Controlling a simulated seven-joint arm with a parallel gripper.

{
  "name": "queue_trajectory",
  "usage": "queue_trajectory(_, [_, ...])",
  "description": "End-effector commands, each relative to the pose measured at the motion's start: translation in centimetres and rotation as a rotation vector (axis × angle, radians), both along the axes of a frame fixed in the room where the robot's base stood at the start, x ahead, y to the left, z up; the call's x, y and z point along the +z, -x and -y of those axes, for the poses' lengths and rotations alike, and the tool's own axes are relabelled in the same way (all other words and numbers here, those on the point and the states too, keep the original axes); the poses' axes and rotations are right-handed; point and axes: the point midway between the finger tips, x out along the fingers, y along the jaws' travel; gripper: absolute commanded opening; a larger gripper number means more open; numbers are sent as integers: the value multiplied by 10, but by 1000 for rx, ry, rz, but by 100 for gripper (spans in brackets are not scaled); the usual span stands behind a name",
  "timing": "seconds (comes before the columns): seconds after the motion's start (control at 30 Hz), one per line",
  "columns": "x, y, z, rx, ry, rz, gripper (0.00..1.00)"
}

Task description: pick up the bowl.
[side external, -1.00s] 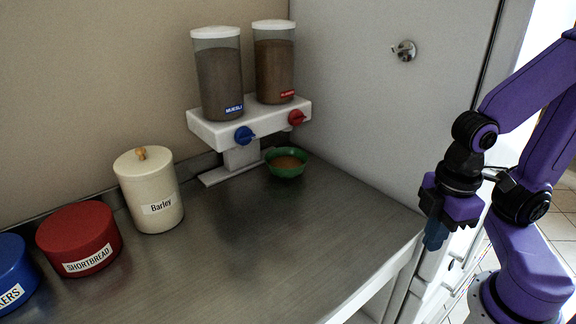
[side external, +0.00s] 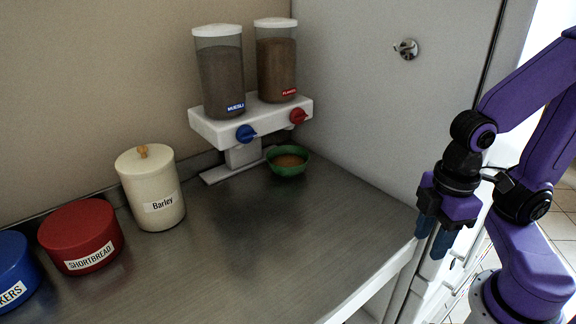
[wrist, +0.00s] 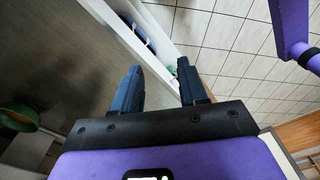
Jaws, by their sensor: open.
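The green bowl (side external: 288,161) stands upright on the metal counter, below the red-knobbed side of the cereal dispenser, with brown contents inside. In the wrist view part of the bowl (wrist: 20,116) shows at the left edge. My gripper (side external: 432,242) is off the counter's front right edge, pointing down, well apart from the bowl. Its blue fingers are spread and empty, as the wrist view (wrist: 160,82) also shows.
A two-container dispenser (side external: 250,122) overhangs the bowl's back left. A Barley jar (side external: 151,190), a red Shortbread tin (side external: 80,238) and a blue tin (side external: 14,272) stand at left. A grey wall panel (side external: 390,110) rises behind. The middle of the counter (side external: 270,235) is clear.

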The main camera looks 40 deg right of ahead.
Motion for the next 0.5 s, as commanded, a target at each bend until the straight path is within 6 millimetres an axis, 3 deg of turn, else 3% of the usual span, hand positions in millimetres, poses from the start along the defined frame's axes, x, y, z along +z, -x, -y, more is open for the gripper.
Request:
queue_trajectory(0.17, [-11, -31, -43, -78, -129, 8, 43])
queue_trajectory(0.3, [-20, -75, -85, -190, -271, 55, 43])
queue_trajectory(0.5, [-32, -152, -126, -378, -429, 192, 43])
